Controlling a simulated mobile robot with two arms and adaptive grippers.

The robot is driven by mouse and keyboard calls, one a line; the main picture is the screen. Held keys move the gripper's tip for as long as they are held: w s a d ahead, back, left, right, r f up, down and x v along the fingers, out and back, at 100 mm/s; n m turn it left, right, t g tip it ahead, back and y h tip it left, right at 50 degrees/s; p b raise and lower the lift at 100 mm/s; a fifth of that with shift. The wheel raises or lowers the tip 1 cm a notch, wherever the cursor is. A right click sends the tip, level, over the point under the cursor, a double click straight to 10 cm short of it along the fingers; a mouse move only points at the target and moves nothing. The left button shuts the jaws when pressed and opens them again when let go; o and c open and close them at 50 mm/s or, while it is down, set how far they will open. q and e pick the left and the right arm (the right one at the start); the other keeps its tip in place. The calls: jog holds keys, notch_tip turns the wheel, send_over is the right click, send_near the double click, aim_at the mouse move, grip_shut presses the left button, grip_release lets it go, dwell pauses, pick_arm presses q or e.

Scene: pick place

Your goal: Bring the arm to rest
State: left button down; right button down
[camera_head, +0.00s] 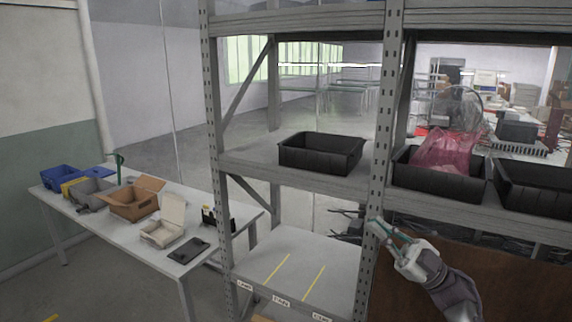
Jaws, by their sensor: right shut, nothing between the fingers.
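My right gripper (376,226) is in the lower right of the head view, with its arm coming in from the bottom right. It is shut and holds nothing. It is in front of the grey shelf post (381,150), just below the middle shelf; whether it touches the post I cannot tell. My left gripper is not in view.
The metal rack's middle shelf holds an empty-looking black bin (321,153), a bin with a pink bag (449,155) and another black bin (535,188). The lower shelf (300,262) is bare with yellow lines. A white table (150,234) with boxes stands left.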

jog(key=w+d+m+t+h, duration=0.85)
jog(key=m+t+h, duration=0.4)
jog(key=t, duration=0.35)
jog(key=w+d+f+m+g+h, duration=0.4)
jog(key=w+d+f+m+h, duration=0.4)
jog(key=f+h, duration=0.4)
jog(key=s+a+f+g+b, duration=0.1)
jog(key=s+f+g+b, duration=0.2)
jog(key=f, duration=1.2)
jog(key=s+a+f+g, duration=0.1)
jog(key=s+f+g, duration=0.35)
jog(key=f, duration=1.15)
jog(key=s+a+f+g+b, duration=0.2)
jog(key=s+f, duration=1.1)
jog(key=f, duration=0.2)
jog(key=s+a+f+g+b, duration=0.2)
jog(key=s+f+g, duration=0.1)
jog(key=s+f, duration=1)
jog(key=s+a+f+g+b, duration=0.1)
jog(key=s+f, duration=0.4)
jog(key=s, duration=0.6)
jog(key=s+a+f+g, duration=0.2)
jog(key=s+f, duration=0.4)
jog(key=s, duration=0.5)
jog(key=s+a+f+g+b, duration=0.1)
jog(key=s+f, duration=0.4)
jog(key=s, duration=0.7)
jog(key=shift+a+f+g+b, duration=0.2)
jog(key=shift+a+g+b, duration=0.15)
jog(key=shift+a+g, duration=0.45)
